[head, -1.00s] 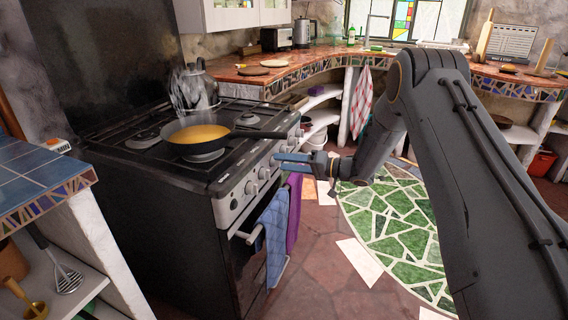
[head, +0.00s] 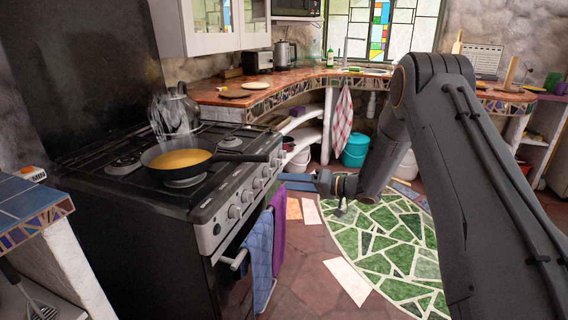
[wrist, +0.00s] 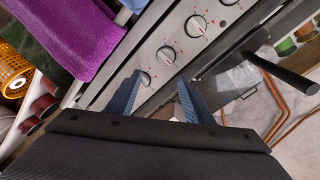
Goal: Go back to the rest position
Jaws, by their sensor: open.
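My gripper (head: 298,182) is in front of the stove's right front edge, to the right of the knobs, with its blue fingers pointing at the stove. In the wrist view the two blue fingers (wrist: 157,100) stand apart with nothing between them, facing the knob panel (wrist: 150,55). My arm runs from the right side of the head view down to the gripper.
A pan (head: 178,160) with yellow contents sits on the stove (head: 130,215), its handle reaching right. A kettle (head: 176,110) stands behind it. Blue (head: 260,250) and purple (head: 279,230) towels hang on the oven rail. The green mosaic floor (head: 385,255) is clear.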

